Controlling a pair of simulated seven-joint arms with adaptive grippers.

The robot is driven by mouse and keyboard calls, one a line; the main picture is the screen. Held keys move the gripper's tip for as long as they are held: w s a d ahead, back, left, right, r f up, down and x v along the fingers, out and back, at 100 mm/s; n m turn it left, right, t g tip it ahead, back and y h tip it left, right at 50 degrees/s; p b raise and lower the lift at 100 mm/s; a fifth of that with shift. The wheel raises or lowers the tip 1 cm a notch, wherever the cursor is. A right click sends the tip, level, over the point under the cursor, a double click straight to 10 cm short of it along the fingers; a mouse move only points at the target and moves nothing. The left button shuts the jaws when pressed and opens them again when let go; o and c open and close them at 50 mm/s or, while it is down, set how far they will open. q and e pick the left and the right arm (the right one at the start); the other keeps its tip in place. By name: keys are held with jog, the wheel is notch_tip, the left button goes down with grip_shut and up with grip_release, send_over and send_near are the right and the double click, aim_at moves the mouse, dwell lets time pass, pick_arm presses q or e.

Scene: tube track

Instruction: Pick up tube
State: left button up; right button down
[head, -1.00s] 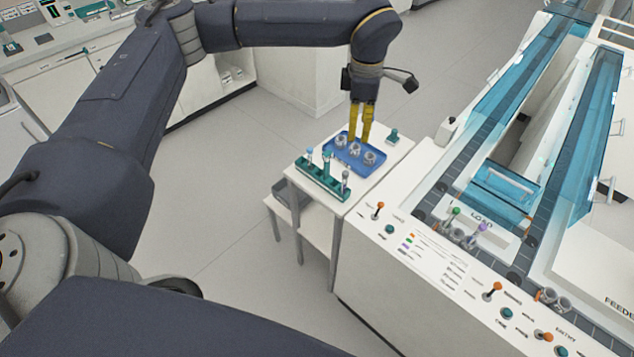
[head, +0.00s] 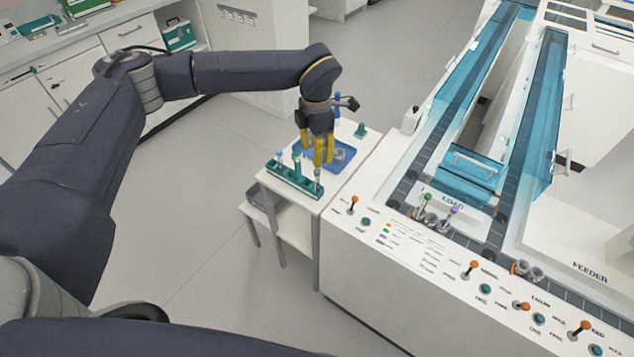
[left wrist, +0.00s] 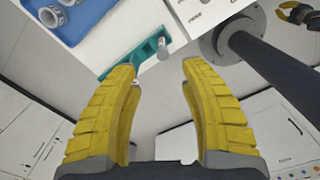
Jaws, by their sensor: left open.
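A teal rack (head: 292,181) stands on the front of a small white table. It holds upright tubes: a light-blue-topped one (head: 279,156) at left, a teal one (head: 297,162) in the middle and a grey-topped one (head: 318,179) at right. My left gripper (head: 324,162) points down, open and empty, above and just behind the rack's right end. In the left wrist view, the rack (left wrist: 135,62) and a grey-topped tube (left wrist: 162,51) lie beyond the spread fingers (left wrist: 160,76). A small yellow-and-black gripper (left wrist: 300,12), apparently my right, is cut off by the edge.
A blue tray (head: 350,163) with grey ring-shaped holders (left wrist: 50,16) lies behind the rack, partly hidden by my gripper. A small teal block (head: 360,130) is at the table's back. The white track machine (head: 340,235) stands close on the right. Open floor lies left.

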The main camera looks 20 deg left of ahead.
aim_at(317, 171)
pick_arm(q)
jog(key=shift+s+d+f, duration=0.1)
jog(key=shift+f, duration=1.95)
jog(key=shift+d+f, duration=0.1)
jog(key=shift+f, duration=1.9)
jog(key=shift+c, duration=0.4)
grip_shut()
